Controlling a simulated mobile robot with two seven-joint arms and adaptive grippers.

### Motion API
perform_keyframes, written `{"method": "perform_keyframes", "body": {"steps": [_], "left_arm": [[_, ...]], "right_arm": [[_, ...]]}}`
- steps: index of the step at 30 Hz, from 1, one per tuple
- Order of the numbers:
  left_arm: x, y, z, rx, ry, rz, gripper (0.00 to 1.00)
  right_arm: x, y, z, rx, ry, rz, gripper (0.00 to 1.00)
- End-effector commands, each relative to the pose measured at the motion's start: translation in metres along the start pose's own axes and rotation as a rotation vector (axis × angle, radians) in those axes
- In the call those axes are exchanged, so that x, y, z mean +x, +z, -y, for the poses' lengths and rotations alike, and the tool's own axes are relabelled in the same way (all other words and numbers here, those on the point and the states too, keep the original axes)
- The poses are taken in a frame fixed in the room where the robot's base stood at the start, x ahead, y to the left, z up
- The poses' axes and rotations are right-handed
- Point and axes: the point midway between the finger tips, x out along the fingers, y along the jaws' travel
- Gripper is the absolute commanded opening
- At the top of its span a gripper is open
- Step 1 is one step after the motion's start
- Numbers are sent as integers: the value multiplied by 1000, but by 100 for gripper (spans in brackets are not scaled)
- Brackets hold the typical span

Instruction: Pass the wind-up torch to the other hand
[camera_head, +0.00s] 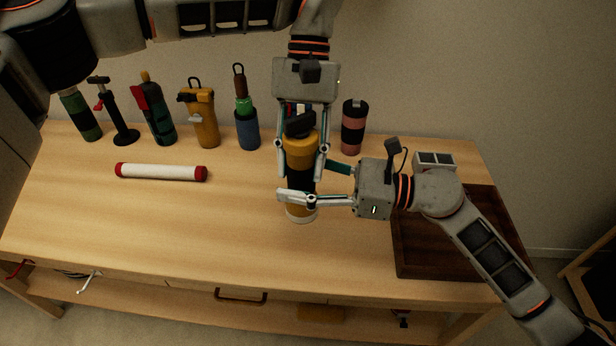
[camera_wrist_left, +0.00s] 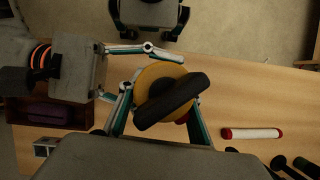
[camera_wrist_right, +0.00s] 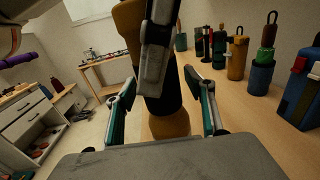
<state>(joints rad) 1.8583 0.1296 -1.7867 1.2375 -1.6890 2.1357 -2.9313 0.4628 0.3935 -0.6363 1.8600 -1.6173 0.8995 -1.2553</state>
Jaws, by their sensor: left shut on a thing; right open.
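The wind-up torch (camera_head: 299,148) is upright, with a yellow head, a black crank on top, a dark middle and a yellow lower end. My left gripper (camera_head: 303,164) reaches down from above and is shut on the torch's upper part. The left wrist view shows the yellow head (camera_wrist_left: 152,79) between its fingers. My right gripper (camera_head: 300,183) comes in from the right, open, with its fingers on either side of the lower body. In the right wrist view the dark body (camera_wrist_right: 164,104) is between the open fingers, partly covered by a left finger. I cannot tell whether the base touches the table.
A white tube with red ends (camera_head: 160,172) lies on the table (camera_head: 190,230). Several bottles and tools stand along the back, including a yellow flask (camera_head: 203,118) and a pink-and-black tumbler (camera_head: 353,127). A dark wooden tray (camera_head: 440,262) lies under my right arm. The front left is clear.

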Motion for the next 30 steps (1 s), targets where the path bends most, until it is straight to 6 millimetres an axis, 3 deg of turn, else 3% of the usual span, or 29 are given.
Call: {"method": "perform_keyframes", "body": {"steps": [6, 12, 13, 14, 15, 16, 26, 30], "left_arm": [[0, 0, 0, 0, 1, 0, 0], [-1, 0, 0, 0, 0, -1, 0], [-1, 0, 0, 0, 0, -1, 0], [-1, 0, 0, 0, 0, -1, 39], [-1, 0, 0, 0, 0, -1, 49], [-1, 0, 0, 0, 0, -1, 53], [-1, 1, 0, -6, 5, 3, 53], [-15, 12, -2, -103, 81, 53, 53]], "right_arm": [[0, 0, 0, -1, 0, 0, 51], [0, 0, 0, 0, 0, 0, 4], [0, 0, 0, 0, 0, 0, 4], [0, 1, 0, -1, 1, 1, 4], [0, 1, 0, -1, 1, 1, 4], [0, 1, 0, -1, 1, 1, 4], [0, 1, 0, -1, 0, 1, 4], [0, 1, 0, -1, 0, 1, 4]]}}
